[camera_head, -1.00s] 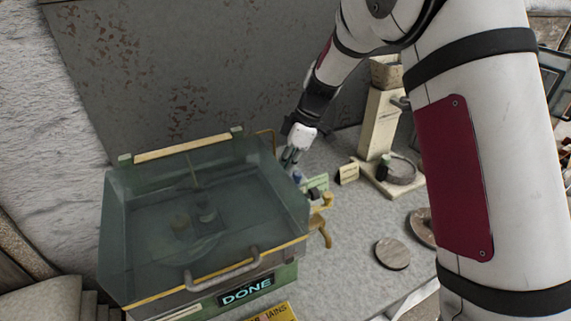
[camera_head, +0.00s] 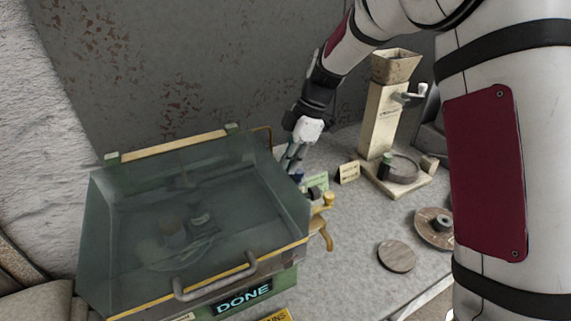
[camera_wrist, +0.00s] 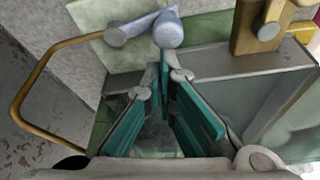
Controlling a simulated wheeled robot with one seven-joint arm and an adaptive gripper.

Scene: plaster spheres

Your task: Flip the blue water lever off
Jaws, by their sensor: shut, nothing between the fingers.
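The blue water lever (camera_head: 299,175) is a small dark blue shape at the right rear side of the glass-lidded machine (camera_head: 282,282). In the wrist view the lever (camera_wrist: 168,30) is pale blue, with a rounded knob and an arm running left to a round end. My gripper (camera_head: 289,164) is pointed down beside the lever. In the wrist view my gripper (camera_wrist: 164,62) has its teal fingers converging to shut tips, empty, just below the knob. The tips overlap the knob's lower edge in the picture; I cannot tell whether they touch it.
A brass pipe (camera_wrist: 38,75) loops at the left of the wrist view. A yellow brass tap (camera_head: 328,200) sticks out right of the lever. A cream hopper stand (camera_head: 377,120) and round discs (camera_head: 396,256) stand farther right.

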